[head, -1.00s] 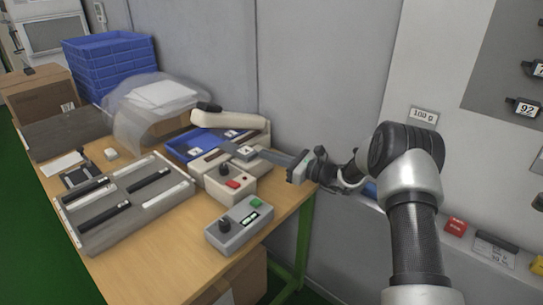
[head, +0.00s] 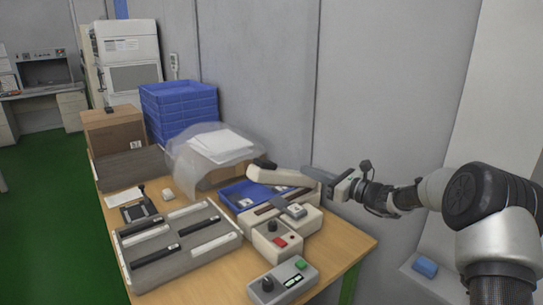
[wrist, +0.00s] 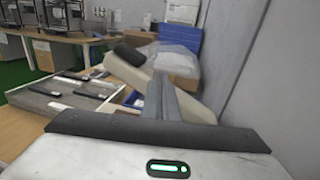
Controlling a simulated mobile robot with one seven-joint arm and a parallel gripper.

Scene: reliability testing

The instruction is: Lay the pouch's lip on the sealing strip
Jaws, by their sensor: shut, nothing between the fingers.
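The sealer (head: 279,238) is a beige machine on the bench with a knob and a red button. Its lever arm (head: 285,175) is raised, with a black end, and also shows in the wrist view (wrist: 140,68). A small grey labelled piece, which looks like the pouch (head: 295,211), lies on top of the sealer by the dark strip (head: 268,208). I cannot tell whether its lip lies exactly on the strip. My gripper (head: 306,171) is shut and empty, above and behind the sealer, apart from the pouch. In the wrist view its fingers overlap the raised arm.
A blue tray (head: 232,190) is behind the sealer. A grey slotted rack (head: 135,243) with dark bars is at left. A control box (head: 284,284) with a green button is in front. A clear bag of white sheets (head: 222,143) and blue crates (head: 180,106) stand behind.

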